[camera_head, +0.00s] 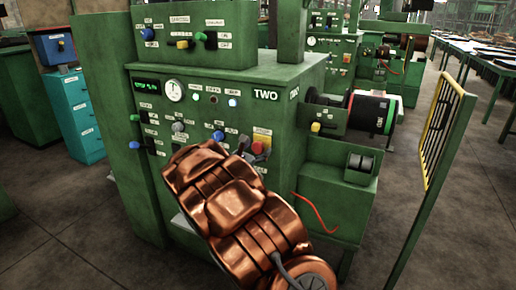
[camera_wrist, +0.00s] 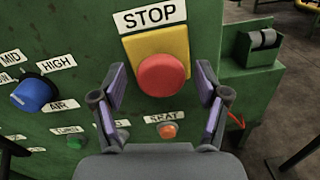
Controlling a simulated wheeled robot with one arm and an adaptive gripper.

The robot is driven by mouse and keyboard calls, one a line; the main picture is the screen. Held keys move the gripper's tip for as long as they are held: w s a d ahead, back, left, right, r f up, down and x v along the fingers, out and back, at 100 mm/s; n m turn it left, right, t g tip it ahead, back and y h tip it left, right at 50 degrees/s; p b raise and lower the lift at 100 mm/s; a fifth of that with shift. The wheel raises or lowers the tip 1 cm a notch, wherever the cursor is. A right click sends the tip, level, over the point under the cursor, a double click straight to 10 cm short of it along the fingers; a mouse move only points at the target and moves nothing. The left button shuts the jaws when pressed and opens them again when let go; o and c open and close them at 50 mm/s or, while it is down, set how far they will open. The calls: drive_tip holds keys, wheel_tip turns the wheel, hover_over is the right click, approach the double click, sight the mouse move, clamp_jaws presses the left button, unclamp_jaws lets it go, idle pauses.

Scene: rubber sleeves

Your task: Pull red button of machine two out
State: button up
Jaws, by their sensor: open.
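The green machine labelled TWO (camera_head: 265,96) stands in the middle of the head view. Its red button (camera_wrist: 161,75) sits on a yellow plate under a STOP label in the wrist view. In the head view the red button (camera_head: 258,147) shows just beyond my copper-coloured arm. My gripper (camera_wrist: 163,88) is open, with one finger to the left and one to the right of the red button. I see no clear contact between the fingers and the button. In the head view my gripper (camera_head: 254,155) is small and partly hidden by my arm.
A blue knob (camera_wrist: 35,92) is left of my gripper, and a small orange button (camera_wrist: 168,130) is below the red one. A yellow-framed mesh guard (camera_head: 443,128) stands at the right. A roller (camera_head: 372,112) juts from the machine's right side. Floor is clear at lower left.

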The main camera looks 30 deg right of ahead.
drive_tip(key=shift+w+d, duration=0.25)
drive_tip(key=shift+d, duration=0.25)
clamp_jaws()
idle(0.4)
